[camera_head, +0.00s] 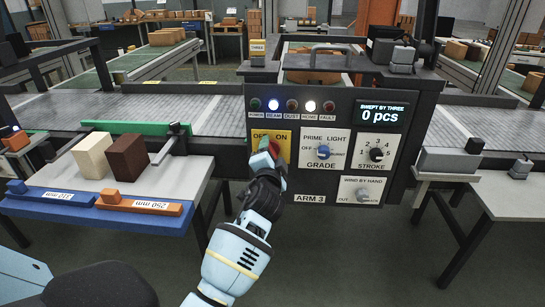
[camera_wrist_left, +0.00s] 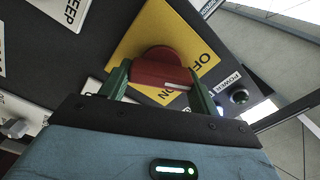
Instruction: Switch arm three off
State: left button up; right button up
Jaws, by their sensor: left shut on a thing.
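The ARM 3 control panel (camera_head: 335,135) stands upright in front of me. On it is a yellow switch plate (camera_head: 260,140) marked OFF and ON, also in the left wrist view (camera_wrist_left: 140,38). Its red knob (camera_wrist_left: 160,70) has a pale mark on its near face, close to the ON lettering in that view. My left gripper (camera_head: 270,155) has its green fingers on either side of this knob and is shut on it. In the head view the gripper hides much of the knob and part of the plate. My right gripper is not in view.
Indicator lamps run above the switch; the BEAM lamp (camera_head: 273,105) is blue and another (camera_head: 310,106) is white. The GRADE knob (camera_head: 323,152) and STROKE knob (camera_head: 376,154) sit to the right. A side table (camera_head: 195,176) holds a cream block (camera_head: 92,155) and a brown block (camera_head: 127,157).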

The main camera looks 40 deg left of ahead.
pick_arm(q)
jog(key=n, duration=0.2)
jog(key=shift+n, duration=0.4)
jog(key=shift+n+b, duration=0.3)
jog(key=shift+n, duration=0.3)
jog(key=o, duration=1)
jog(key=shift+r, duration=0.1)
jog(key=shift+s, duration=0.1)
jog(key=shift+v, duration=3.85)
